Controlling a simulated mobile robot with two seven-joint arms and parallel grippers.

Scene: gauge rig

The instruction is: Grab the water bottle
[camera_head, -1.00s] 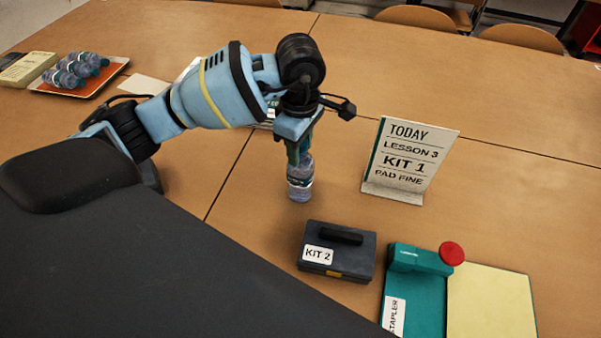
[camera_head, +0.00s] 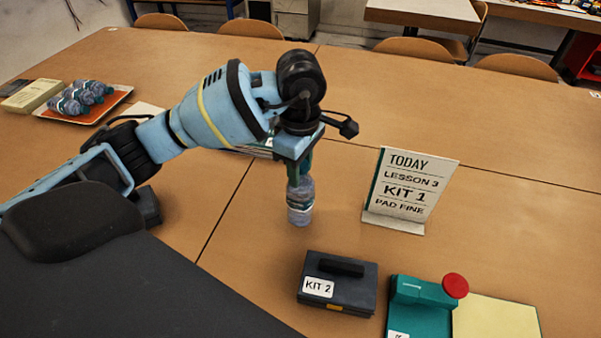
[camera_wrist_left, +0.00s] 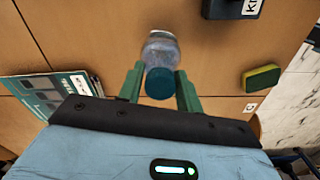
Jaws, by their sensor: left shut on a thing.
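The water bottle (camera_head: 300,204) is clear with a blue tint and a pale label, and stands upright in the middle of the table. My left gripper (camera_head: 300,172) points down from above and is shut on its upper part. In the left wrist view the bottle (camera_wrist_left: 161,48) shows its dark teal cap between the two green fingers of the gripper (camera_wrist_left: 159,86). I cannot tell whether its base touches the table. Several similar bottles (camera_head: 80,96) lie on an orange tray (camera_head: 75,117) at the far left. My right gripper is not in view.
A "KIT 1" sign (camera_head: 410,187) stands right of the bottle. A booklet (camera_wrist_left: 45,94) and a sponge (camera_wrist_left: 261,78) lie nearby.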

